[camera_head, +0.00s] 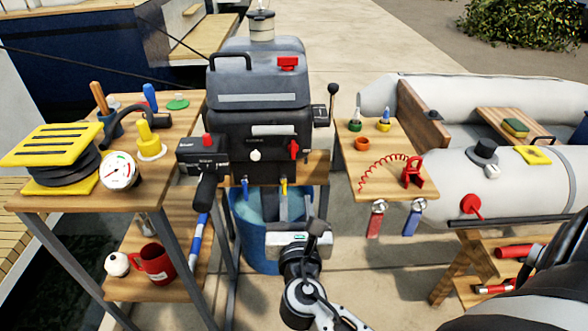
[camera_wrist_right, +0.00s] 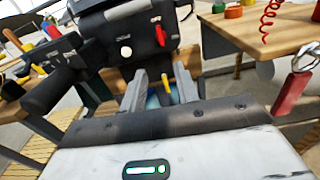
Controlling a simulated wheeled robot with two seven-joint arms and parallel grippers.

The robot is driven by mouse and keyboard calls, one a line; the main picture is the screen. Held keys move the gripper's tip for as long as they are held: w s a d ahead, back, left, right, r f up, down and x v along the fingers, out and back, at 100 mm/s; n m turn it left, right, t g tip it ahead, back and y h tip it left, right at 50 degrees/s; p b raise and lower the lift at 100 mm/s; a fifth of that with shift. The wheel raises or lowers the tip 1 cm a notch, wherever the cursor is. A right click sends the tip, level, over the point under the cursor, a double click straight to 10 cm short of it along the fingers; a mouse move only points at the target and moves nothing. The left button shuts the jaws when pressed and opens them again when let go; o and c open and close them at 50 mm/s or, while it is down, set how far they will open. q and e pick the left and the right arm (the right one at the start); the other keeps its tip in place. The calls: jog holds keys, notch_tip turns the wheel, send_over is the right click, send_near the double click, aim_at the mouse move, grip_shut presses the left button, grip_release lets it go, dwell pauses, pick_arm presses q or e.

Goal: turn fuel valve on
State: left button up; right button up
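The black outboard motor (camera_head: 256,140) stands upright in the middle of the head view. A red lever (camera_head: 293,149) points upward on its front face, right of a white knob; this lever also shows in the right wrist view (camera_wrist_right: 160,34). A small yellow lever (camera_head: 284,187) hangs below the cowl and also shows in the right wrist view (camera_wrist_right: 166,92). I cannot tell for sure which is the fuel valve. My right gripper (camera_head: 283,203) is open and empty, below and in front of the motor, its fingers (camera_wrist_right: 159,82) pointing toward it. My left gripper is out of view.
A blue bucket (camera_head: 255,232) stands under the motor. A black tiller handle (camera_head: 206,190) juts forward at its left. A wooden side table (camera_head: 383,180) with a red coiled cord is on the right; a cluttered wooden stand (camera_head: 60,200) is on the left.

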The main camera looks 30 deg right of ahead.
aim_at(294, 151)
jog(key=x, duration=1.6)
jog(key=shift+r, duration=0.4)
grip_shut()
